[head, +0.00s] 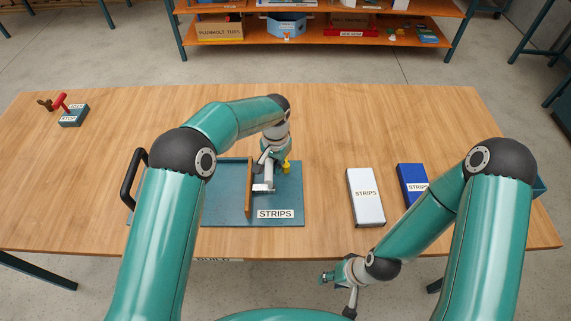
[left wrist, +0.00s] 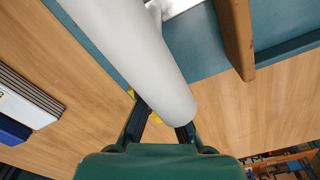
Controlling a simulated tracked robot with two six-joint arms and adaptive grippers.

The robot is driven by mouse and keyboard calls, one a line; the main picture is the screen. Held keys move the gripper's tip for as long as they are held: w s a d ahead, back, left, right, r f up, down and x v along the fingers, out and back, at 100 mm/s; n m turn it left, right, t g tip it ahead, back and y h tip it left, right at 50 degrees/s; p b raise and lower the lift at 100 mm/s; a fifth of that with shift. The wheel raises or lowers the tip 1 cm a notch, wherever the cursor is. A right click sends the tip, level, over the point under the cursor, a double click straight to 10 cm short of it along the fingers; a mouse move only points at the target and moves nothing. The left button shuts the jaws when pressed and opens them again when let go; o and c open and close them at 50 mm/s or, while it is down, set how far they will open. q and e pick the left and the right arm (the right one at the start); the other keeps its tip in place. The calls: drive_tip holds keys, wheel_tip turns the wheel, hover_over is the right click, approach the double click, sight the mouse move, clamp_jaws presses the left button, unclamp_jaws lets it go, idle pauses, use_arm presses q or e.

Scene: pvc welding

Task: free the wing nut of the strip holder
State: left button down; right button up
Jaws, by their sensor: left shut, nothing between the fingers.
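The strip holder stands on a blue board labelled STRIPS (head: 232,218); a pale grey cylinder (left wrist: 140,55) fills the middle of the left wrist view. The yellow wing nut (head: 286,167) shows at the right side of the holder. In the left wrist view, small yellow parts (left wrist: 155,117) show beside the cylinder, mostly hidden. My left gripper (head: 273,158) is at the holder, close beside the wing nut. It is shut and empty; its dark fingers (left wrist: 163,120) are partly behind the cylinder. My right gripper (head: 327,277) hangs before the table's front edge, too small to tell its opening.
A wooden bar (head: 249,188) stands on the board left of the holder. A white STRIPS box (head: 365,205) and a blue STRIPS box (head: 409,178) lie to the right. A small blue stop block (head: 73,117) sits far left. The table's back is clear.

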use_arm(q)
drive_tip(key=shift+s+d+b, duration=0.45)
drive_tip(key=shift+d+b, duration=0.05)
drive_tip(key=shift+d, duration=0.1)
idle(0.7)
drive_tip(key=shift+s+d+b, duration=0.1)
drive_tip(key=shift+d+b, duration=0.2)
drive_tip(key=shift+d, duration=0.5)
idle(0.8)
drive_tip(key=shift+w+d, duration=0.2)
drive_tip(key=shift+d, duration=0.5)
idle(0.8)
drive_tip(key=shift+w+d, duration=0.4)
drive_tip(key=shift+d, duration=0.05)
idle(0.8)
drive_tip(key=shift+r, duration=0.15)
wheel_tip(320, 180, up, 6)
drive_tip(key=p, duration=0.3)
idle(0.4)
drive_tip(key=shift+s, duration=0.1)
